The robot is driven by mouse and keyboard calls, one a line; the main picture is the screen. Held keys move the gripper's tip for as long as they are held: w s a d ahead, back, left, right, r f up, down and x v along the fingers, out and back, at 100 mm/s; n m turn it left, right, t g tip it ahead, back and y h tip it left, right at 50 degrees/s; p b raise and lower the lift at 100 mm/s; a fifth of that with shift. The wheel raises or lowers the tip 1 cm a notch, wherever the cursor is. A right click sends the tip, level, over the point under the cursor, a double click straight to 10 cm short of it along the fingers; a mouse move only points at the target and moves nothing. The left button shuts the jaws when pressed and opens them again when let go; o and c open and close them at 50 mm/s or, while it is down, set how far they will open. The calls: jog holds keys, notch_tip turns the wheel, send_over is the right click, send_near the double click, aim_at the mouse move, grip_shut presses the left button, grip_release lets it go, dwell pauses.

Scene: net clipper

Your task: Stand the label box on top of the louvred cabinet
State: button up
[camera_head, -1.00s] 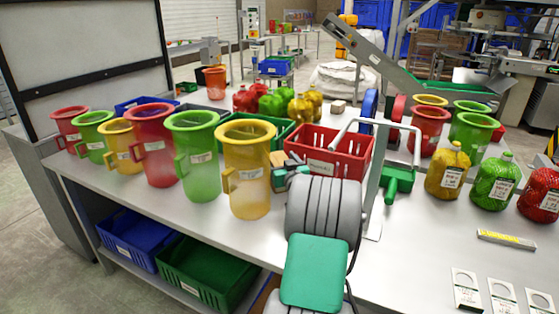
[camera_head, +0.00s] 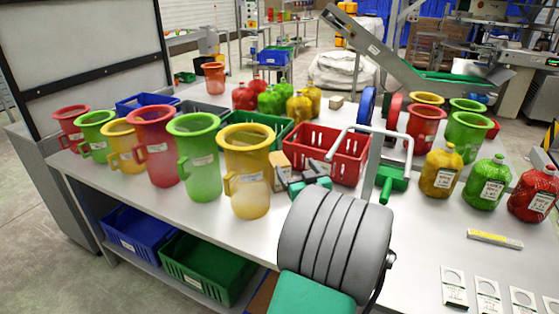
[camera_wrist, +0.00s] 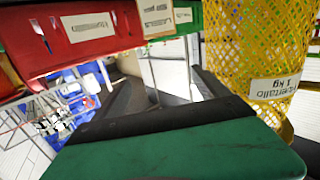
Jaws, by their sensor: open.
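A small tan box (camera_head: 279,168), which seems to be the label box, stands on the table between the front yellow jug and the red crate. In the wrist view a cream face with print that looks like "LABELS" (camera_wrist: 158,18) shows at the top, between the red crate and the yellow mesh jug. My gripper (camera_head: 300,176) is open and empty, just in front of the box; its dark fingers and green body also show in the wrist view (camera_wrist: 190,105). I cannot tell whether the fingers touch the box. I cannot make out a louvred cabinet for certain.
The yellow jug (camera_head: 247,180) stands close left of my gripper, the red crate (camera_head: 340,168) close behind right. A green-handled tool (camera_head: 391,178) and metal frame stand to the right. Several jugs and filled net bags crowd the table.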

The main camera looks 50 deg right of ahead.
jog(key=f, duration=0.3)
jog(key=f+g+y, duration=0.1)
jog(key=f, duration=0.1)
jog(key=f+g+y, duration=0.1)
jog(key=f, duration=0.2)
jog(key=shift+s+a+f+b, duration=0.3)
jog(key=shift+s+a+b, duration=0.05)
jog(key=shift+a, duration=0.05)
jog(key=w+d, duration=0.1)
jog(key=w, duration=0.2)
jog(key=w+d, duration=0.2)
jog(key=w, duration=0.1)
jog(key=w+d+p, duration=0.1)
jog(key=w, duration=0.2)
jog(key=shift+d, duration=0.4)
jog(key=x, duration=0.6)
jog(key=shift+w+d, duration=0.1)
jog(key=shift+w, duration=0.2)
jog(key=c, duration=1.8)
jog(key=shift+r, duration=0.1)
jog(key=shift+c, duration=0.3)
